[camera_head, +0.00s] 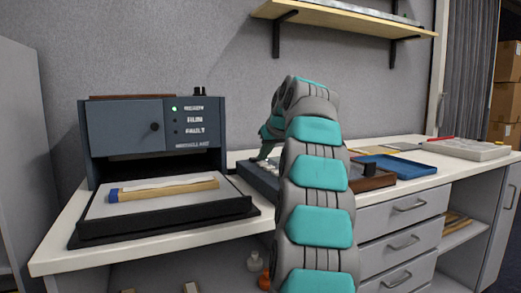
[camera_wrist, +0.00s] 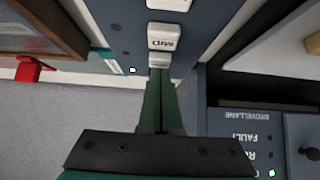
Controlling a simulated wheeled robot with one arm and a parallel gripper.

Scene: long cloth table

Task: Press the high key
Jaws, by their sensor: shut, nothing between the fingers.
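My gripper (camera_wrist: 158,72) is shut and empty, its green fingers close together. In the wrist view the fingertips are over a white key (camera_wrist: 160,57) at the end of a row on a dark blue key panel (camera_wrist: 200,35). They hide most of that key, so its label cannot be read; contact looks likely but is not certain. Beside it is a white key marked MID (camera_wrist: 165,38), and another white key (camera_wrist: 170,5) is cut off at the top. A small white lamp (camera_wrist: 132,70) is lit beside the key under the fingertips. In the head view my arm hides much of the panel.
A blue-grey machine (camera_head: 125,125) with a green lamp stands left of the panel, a black tray (camera_head: 160,225) before it. A brown wooden box (camera_head: 372,180) and blue tray (camera_head: 400,164) lie to the right. A shelf (camera_head: 345,18) hangs above. A red object (camera_wrist: 35,68) shows in the wrist view.

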